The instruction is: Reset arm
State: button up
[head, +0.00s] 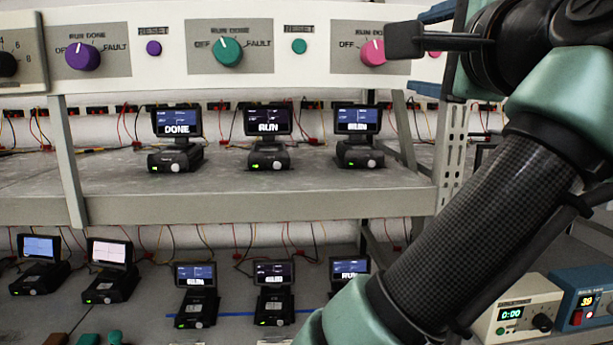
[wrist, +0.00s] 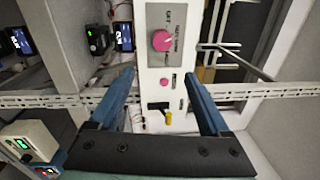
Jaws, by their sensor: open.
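My arm reaches in from the right in the head view, its end raised in front of the upper control panel (head: 300,75). A dark part at the end of my arm overlaps the pink knob (head: 373,52) there. In the wrist view my gripper (wrist: 160,82) is open, with its two blue fingers spread apart and nothing between them. Beyond the fingers are the panel's pink knob (wrist: 163,41), a pink button (wrist: 164,83), a black switch (wrist: 157,106) and a yellow part (wrist: 169,118). Whether a finger touches the panel cannot be told.
A purple knob (head: 82,56) and a green knob (head: 227,51) sit further left. The shelf (head: 260,206) below holds devices reading DONE (head: 177,122) and RUN (head: 268,122). More devices stand lower. A cream box reading 0:00 (head: 516,312) and a blue box (head: 582,300) stand lower right.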

jog(key=s+a+f+n+t+b, duration=0.4)
jog(key=s+a+f+n, duration=0.1)
jog(key=s+a+n, duration=0.3)
jog(key=s+a+f+n+t+b, duration=0.4)
jog(key=s+a+f+n, duration=0.2)
jog(key=s+a+n, duration=0.2)
jog(key=n, duration=0.2)
jog(key=shift+s+f+n+t, duration=0.3)
jog(key=shift+n, duration=0.1)
jog(key=shift+a, duration=0.1)
